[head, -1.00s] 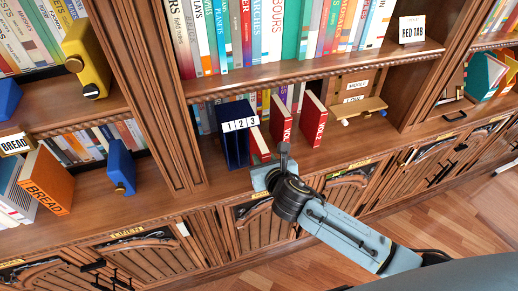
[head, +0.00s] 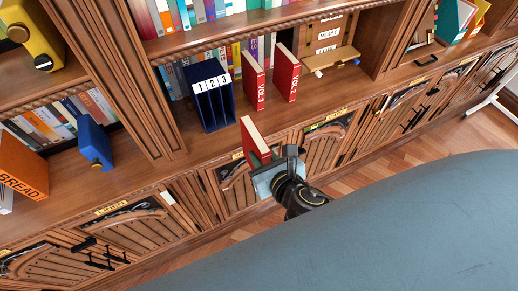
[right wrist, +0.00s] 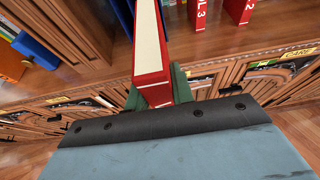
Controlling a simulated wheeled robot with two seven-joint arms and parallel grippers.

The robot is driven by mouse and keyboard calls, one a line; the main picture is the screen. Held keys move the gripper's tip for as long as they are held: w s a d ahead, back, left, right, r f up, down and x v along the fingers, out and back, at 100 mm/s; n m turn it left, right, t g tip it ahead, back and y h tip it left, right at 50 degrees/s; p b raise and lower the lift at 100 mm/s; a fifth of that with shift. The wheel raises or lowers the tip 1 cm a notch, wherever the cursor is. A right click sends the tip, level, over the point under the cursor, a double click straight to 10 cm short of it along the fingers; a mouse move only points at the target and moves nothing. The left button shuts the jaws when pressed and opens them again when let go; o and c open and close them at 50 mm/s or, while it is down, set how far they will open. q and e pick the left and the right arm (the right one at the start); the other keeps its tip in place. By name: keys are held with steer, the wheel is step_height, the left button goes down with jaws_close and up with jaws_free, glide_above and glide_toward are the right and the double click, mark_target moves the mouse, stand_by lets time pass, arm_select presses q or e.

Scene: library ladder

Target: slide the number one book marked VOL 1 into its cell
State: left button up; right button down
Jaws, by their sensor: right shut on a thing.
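A red book with white pages (head: 255,139) is held in my right gripper (head: 275,164), in front of the shelf's front edge. Its marking does not show. In the right wrist view the book (right wrist: 150,50) stands up between the fingers, pages facing the camera. The dark blue holder (head: 222,120) stands on the shelf behind and left of the book, with cells labelled 1, 2, 3 from left to right; the cells look empty. The held book is apart from the holder. My left gripper is not in view.
Two red books stand right of the holder: VOL 3 (head: 254,82) and, further right, VOL 2 (head: 287,75). A wooden stand (head: 333,62) is beyond them. A blue block (head: 94,143) and an orange BREAD book (head: 22,168) are at left. Shelf board in front of the holder is clear.

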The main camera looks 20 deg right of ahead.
stand_by(0.3)
steer(key=s, duration=0.9)
steer(key=shift+d+p, duration=0.15)
steer(key=shift+p, duration=0.25)
stand_by(1.1)
